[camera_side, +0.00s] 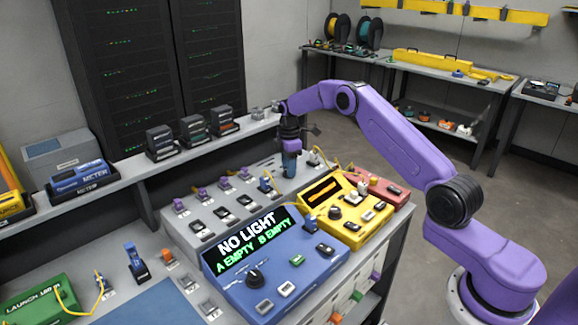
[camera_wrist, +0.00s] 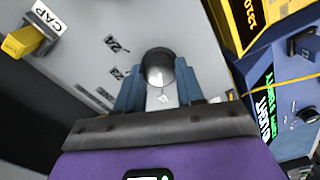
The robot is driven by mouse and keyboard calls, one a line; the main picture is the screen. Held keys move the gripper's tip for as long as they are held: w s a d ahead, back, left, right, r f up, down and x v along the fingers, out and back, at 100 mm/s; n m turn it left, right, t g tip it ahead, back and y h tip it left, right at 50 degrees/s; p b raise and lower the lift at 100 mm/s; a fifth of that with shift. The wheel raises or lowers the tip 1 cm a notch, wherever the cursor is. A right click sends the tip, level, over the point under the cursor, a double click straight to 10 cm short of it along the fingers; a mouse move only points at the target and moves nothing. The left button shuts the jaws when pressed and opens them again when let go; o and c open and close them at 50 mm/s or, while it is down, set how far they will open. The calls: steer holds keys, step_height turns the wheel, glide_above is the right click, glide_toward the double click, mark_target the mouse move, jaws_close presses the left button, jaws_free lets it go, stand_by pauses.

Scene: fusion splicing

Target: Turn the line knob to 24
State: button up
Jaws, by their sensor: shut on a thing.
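The line knob (camera_wrist: 158,66) shows in the wrist view as a dark, round knob on the light grey panel (camera_wrist: 75,65). Small printed marks, one reading 24 (camera_wrist: 118,44), lie to its left. I cannot make out the knob's pointer. My gripper (camera_wrist: 160,92) has its blue fingers on both sides of the knob and is shut on it. In the side view my gripper (camera_side: 291,168) points down at the back right of the grey panel (camera_side: 180,228), and the knob there is hidden by the fingers.
A blue unit (camera_side: 265,275) reads NO LIGHT, A EMPTY, B EMPTY. A yellow unit (camera_side: 350,228) and a red unit (camera_side: 385,190) stand close to the right of my gripper. A yellow CAP piece (camera_wrist: 28,37) is at the upper left in the wrist view. A shelf (camera_side: 200,150) runs behind.

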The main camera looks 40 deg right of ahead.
steer(key=m, duration=0.5)
steer(key=shift+m, duration=0.3)
steer(key=m, duration=1.2)
steer(key=shift+m, duration=0.3)
steer(key=m, duration=0.5)
steer(key=shift+m, duration=0.4)
steer(key=o, duration=1)
steer(key=shift+o, duration=0.2)
steer(key=shift+r, duration=0.15)
step_height(320, 180, up, 17)
